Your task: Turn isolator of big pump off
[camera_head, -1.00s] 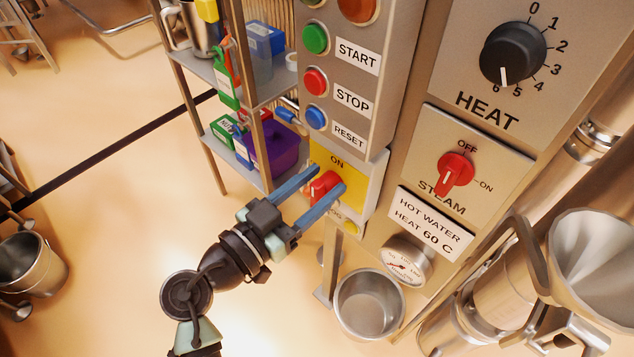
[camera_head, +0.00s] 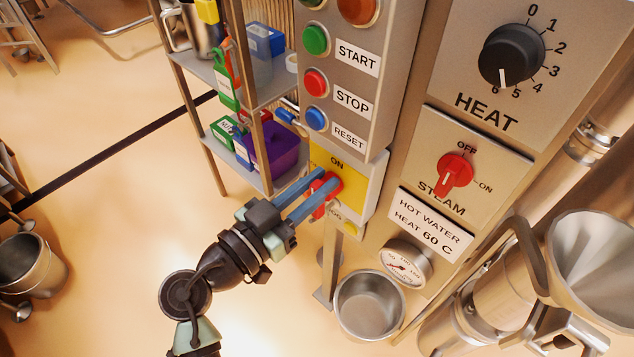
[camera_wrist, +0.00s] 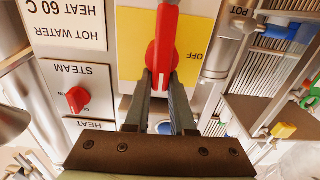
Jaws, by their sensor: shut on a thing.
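The isolator is a red rotary switch handle (camera_head: 335,185) on a yellow plate (camera_head: 352,172) below the button panel. The plate reads ON at its top; the fingers partly cover the rest. My gripper (camera_head: 330,181) is shut on the handle, one finger on each side. In the wrist view, which shows the panel upside down, the red handle (camera_wrist: 165,45) stands upright. Its white-marked end lies between my fingertips (camera_wrist: 160,79). The OFF label is to the right of the handle there, and the white mark does not point at it.
START (camera_head: 315,40), STOP (camera_head: 314,82) and RESET (camera_head: 317,117) buttons sit just above. A red STEAM switch (camera_head: 455,172) and black HEAT knob (camera_head: 512,57) are to the right. A shelf (camera_head: 204,68) stands close left; a steel pot (camera_head: 368,303) is below.

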